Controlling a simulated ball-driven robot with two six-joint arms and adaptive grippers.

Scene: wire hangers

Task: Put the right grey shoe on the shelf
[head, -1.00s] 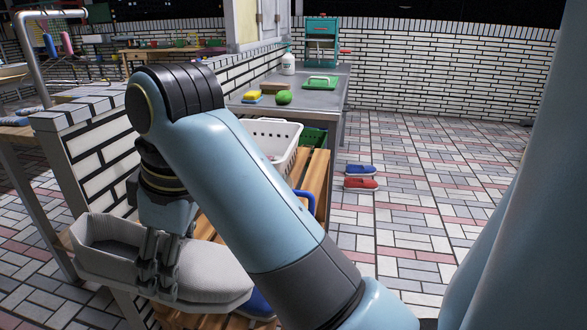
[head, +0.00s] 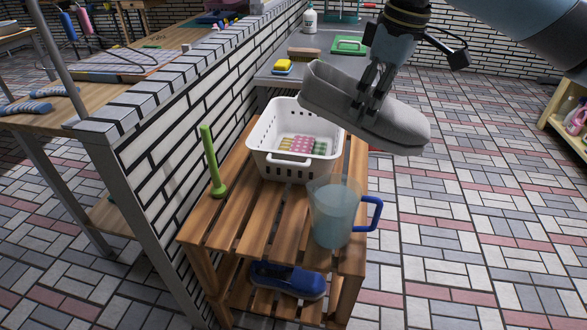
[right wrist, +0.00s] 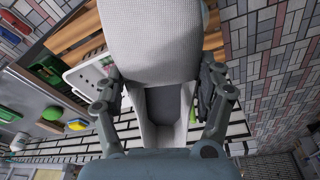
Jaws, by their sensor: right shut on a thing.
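My right gripper (head: 370,98) is shut on a grey shoe (head: 405,128), its fingers on the shoe's two sides near the opening. The shoe is held in the air at the upper middle right of the head view, tilted, toe toward lower right. In the right wrist view the shoe (right wrist: 152,45) sits between the fingers (right wrist: 160,88), toe at the top and opening nearer the wrist. A slatted wooden shelf (head: 250,228) stands lower middle in the head view, with a top and a lower tier. My left gripper is not in view.
On the shelf's top stand a white basket (head: 288,170), a jug with a blue handle (head: 335,215) and a green upright tool (head: 212,165). A blue shoe (head: 288,280) lies on the lower tier. A brick wall (head: 190,140) borders the left. Floor at right is open.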

